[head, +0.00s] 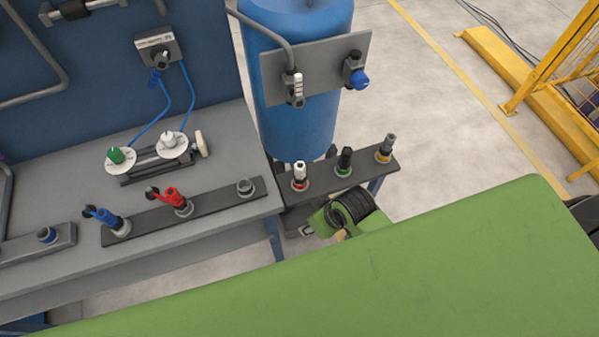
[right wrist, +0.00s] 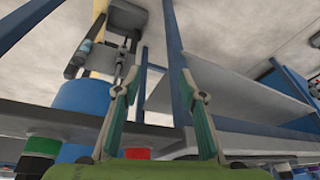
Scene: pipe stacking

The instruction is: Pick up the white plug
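A white plug (head: 300,173) with a red band stands upright in the left place of the short dark rack (head: 350,172) in front of the blue tank. Another white-topped fitting (head: 168,143) sits on a white disc on the grey bench, with a blue cable behind it. My right gripper (right wrist: 160,76) shows in the right wrist view with its two teal fingers apart and nothing between them. I cannot make out its fingers in the head view, so its distance from the white plug is unclear. My left gripper is in neither view.
The blue tank (head: 297,110) rises behind. A large green surface hides the lower head view.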

